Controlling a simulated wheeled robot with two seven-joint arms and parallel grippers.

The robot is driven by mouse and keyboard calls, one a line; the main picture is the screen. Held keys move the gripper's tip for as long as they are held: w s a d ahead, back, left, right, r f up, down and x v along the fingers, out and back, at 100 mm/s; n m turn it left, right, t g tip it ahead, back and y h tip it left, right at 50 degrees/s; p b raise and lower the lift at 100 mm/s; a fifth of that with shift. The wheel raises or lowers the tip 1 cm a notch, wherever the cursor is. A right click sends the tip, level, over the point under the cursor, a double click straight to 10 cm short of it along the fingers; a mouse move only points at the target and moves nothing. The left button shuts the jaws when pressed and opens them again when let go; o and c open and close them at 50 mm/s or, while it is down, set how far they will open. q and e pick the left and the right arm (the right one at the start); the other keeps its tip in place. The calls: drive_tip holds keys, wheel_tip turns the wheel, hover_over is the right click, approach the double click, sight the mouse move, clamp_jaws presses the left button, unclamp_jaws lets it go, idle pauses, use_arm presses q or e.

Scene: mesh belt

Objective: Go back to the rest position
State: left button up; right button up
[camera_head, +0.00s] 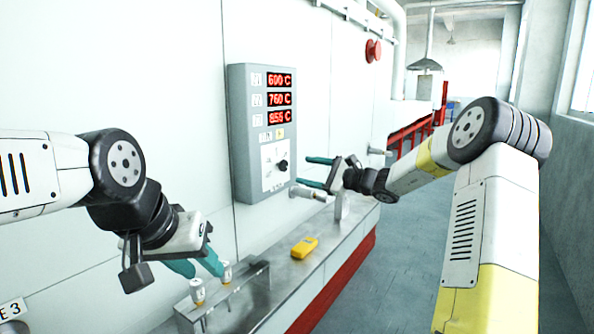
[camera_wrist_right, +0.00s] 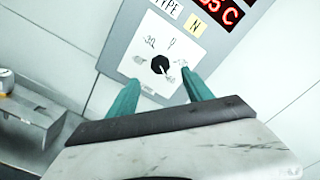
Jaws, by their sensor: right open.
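My right gripper (camera_head: 310,172) is open, its teal fingers apart and pointing at the grey control panel (camera_head: 240,150). In the right wrist view the right gripper (camera_wrist_right: 163,90) has nothing between its fingers. The panel's black knob (camera_wrist_right: 160,65) shows just beyond the fingertips; I see no clear contact. The knob also shows in the head view (camera_head: 282,165), left of the gripper. My left gripper (camera_head: 205,270) hangs low at the left, fingers apart and pointing down beside two small white-topped pieces on the metal ledge; whether they touch is unclear.
The panel has red displays reading 600, 760 and about 855 C. A yellow device (camera_head: 305,247) lies on the metal ledge (camera_head: 330,235) along the white wall. A red railing (camera_head: 415,130) stands farther back. The blue-grey floor to the right is partly clear.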

drive_tip(key=shift+s+d, duration=0.15)
drive_tip(key=shift+d, duration=0.05)
drive_tip(key=s+a+n+g+h, duration=0.2)
drive_tip(key=s+a+n+g, duration=0.15)
drive_tip(key=s, duration=0.65)
drive_tip(key=s+a+n+g+h, duration=0.25)
drive_tip(key=s+n, duration=0.25)
drive_tip(key=s, duration=0.4)
drive_tip(key=s+d+f+n+h, duration=0.1)
drive_tip(key=s+d+n+h, duration=0.3)
drive_tip(key=s, duration=0.7)
drive_tip(key=s+d+f+n+t+h, duration=0.1)
drive_tip(key=s+d+n+h, duration=0.3)
drive_tip(key=s+d, duration=0.4)
drive_tip(key=s+f, duration=0.1)
drive_tip(key=s, duration=0.3)
drive_tip(key=shift+d+f+t, duration=0.15)
drive_tip(key=shift+d+t, duration=0.15)
drive_tip(key=shift+d, duration=0.1)
